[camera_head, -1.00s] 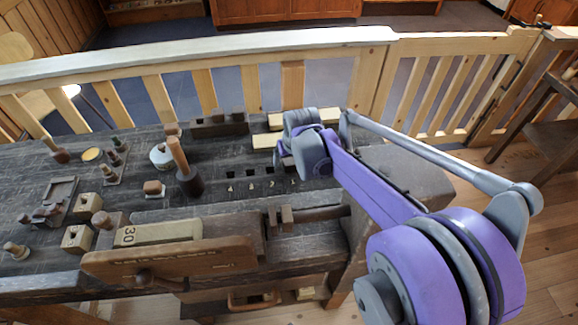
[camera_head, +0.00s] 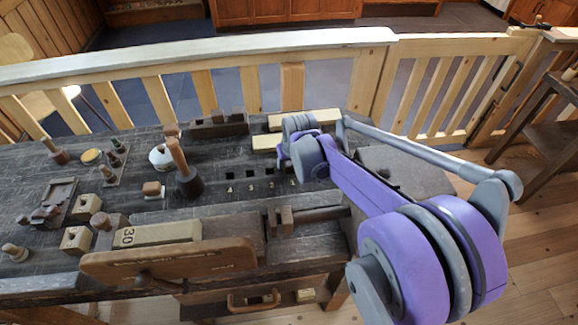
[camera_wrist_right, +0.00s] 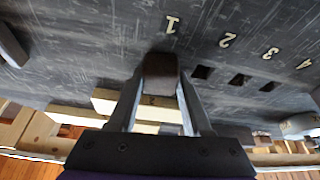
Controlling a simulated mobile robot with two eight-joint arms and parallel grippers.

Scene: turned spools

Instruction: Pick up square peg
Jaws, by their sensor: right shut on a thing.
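The square peg (camera_wrist_right: 160,68) is a dark brown block with a square end, in the middle of the right wrist view beside the painted 1. My right gripper (camera_wrist_right: 161,88) is shut on it, with one grey finger on each side. The peg hides any hole by the 1, so I cannot tell whether it is in a hole or above it. Square holes by the 2 (camera_wrist_right: 202,72), the 3 (camera_wrist_right: 240,80) and the 4 (camera_wrist_right: 270,87) show empty. In the head view my right arm (camera_head: 345,175) hides the peg and fingertips. My left gripper is out of view.
The dark workbench (camera_head: 215,215) holds a mallet (camera_head: 187,180), a white-bodied pot (camera_head: 160,157), a wooden vise jaw (camera_head: 170,262) and several small blocks at left. Pale wood bars (camera_head: 268,143) lie behind the hole row. A slatted railing (camera_head: 292,85) runs behind.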

